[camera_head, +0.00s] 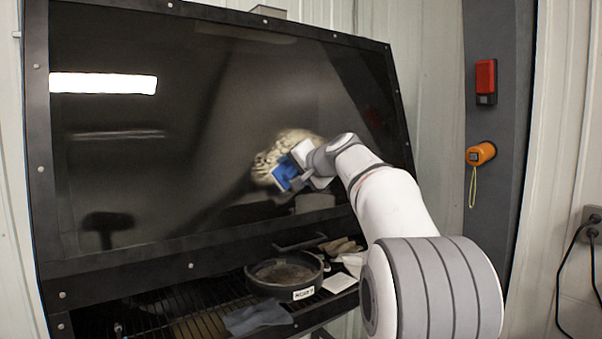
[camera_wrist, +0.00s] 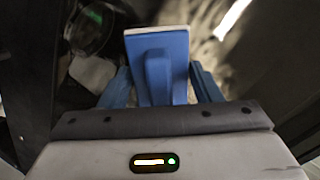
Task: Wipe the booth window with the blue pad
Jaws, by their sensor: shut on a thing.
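The booth window (camera_head: 200,120) is a large dark glossy pane in a black riveted frame. A pale, streaky smear (camera_head: 285,148) shows on its lower right part, around the pad. The blue pad (camera_head: 285,173) is at the glass there; it has a blue handle and a pale edge in the wrist view (camera_wrist: 157,45). My gripper (camera_head: 302,180) is shut on the pad's handle, with a blue finger on each side (camera_wrist: 158,88). I cannot tell whether the pad touches the glass.
Below the window, a wire rack holds a dark round pan (camera_head: 284,275) with a label, a grey-blue cloth (camera_head: 257,317) and a white card (camera_head: 339,283). A red box (camera_head: 486,78) and an orange device (camera_head: 480,153) with a strap are on the grey post at right.

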